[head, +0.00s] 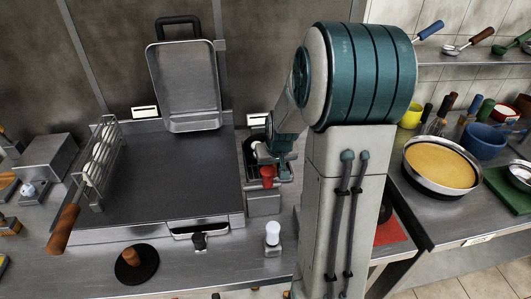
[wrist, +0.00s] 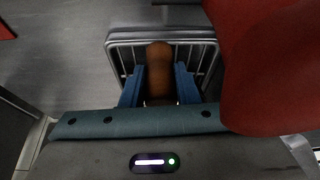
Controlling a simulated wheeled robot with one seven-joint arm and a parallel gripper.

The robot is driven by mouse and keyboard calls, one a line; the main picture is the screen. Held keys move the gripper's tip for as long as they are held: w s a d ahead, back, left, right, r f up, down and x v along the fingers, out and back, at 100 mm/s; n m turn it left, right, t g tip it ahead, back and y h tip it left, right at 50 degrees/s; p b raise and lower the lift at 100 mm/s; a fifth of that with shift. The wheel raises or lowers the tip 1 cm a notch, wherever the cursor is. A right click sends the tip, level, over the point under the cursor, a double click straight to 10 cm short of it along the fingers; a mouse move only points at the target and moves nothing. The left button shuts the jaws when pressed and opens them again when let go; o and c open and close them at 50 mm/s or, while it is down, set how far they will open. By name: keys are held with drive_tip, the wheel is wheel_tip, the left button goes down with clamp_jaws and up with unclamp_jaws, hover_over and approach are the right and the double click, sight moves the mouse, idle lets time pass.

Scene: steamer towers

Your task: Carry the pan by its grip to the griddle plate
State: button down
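The dark griddle plate (head: 165,175) lies flat at the left in the head view. My gripper (head: 272,155) is just right of it, over a dark recess. In the wrist view, my gripper (wrist: 160,85) has its two blue fingers on either side of a brown, rounded grip (wrist: 160,62). Whether they press on it is not clear. A rectangular metal frame with thin bars (wrist: 117,45) surrounds the grip there. I cannot tell whether this is the pan; the grip is hidden in the head view.
A rack with a wooden handle (head: 64,230) sits on the griddle's left side. An upright metal tray with a black handle (head: 187,88) stands behind it. A red object (head: 267,174) is beside my gripper and probably looms close at right in the wrist view (wrist: 265,65). A shaker (head: 272,236) stands in front.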

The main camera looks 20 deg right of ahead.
drive_tip(key=shift+r, duration=0.2)
drive_tip(key=shift+r+p, duration=1.2)
drive_tip(key=shift+r, duration=0.45)
idle(0.4)
